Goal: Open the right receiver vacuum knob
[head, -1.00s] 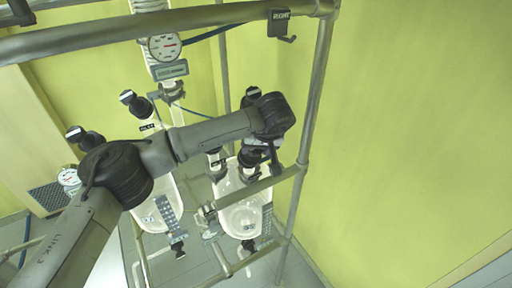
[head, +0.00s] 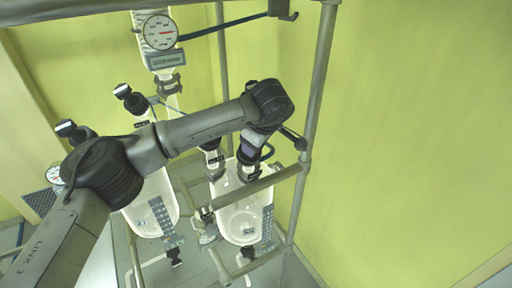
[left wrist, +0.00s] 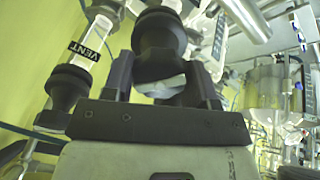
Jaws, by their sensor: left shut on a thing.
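The right receiver (head: 238,222) is a clear glass vessel with a scale strip, low in the frame. My left arm reaches across to its top. My left gripper (head: 250,146) is there, partly hidden by my own wrist. In the left wrist view, the left gripper (left wrist: 162,82) is shut on a black knob (left wrist: 160,38) between its two fingers. No label on this knob is readable. A second black knob (left wrist: 68,88) with a VENT label stands apart to its left. My right gripper is not in view.
Metal frame bars (head: 317,90) run beside and in front of the receivers. The left receiver (head: 152,212) hangs close by, partly behind my arm. A round gauge (head: 159,32) sits above. The yellow-green wall (head: 420,130) on the right is clear.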

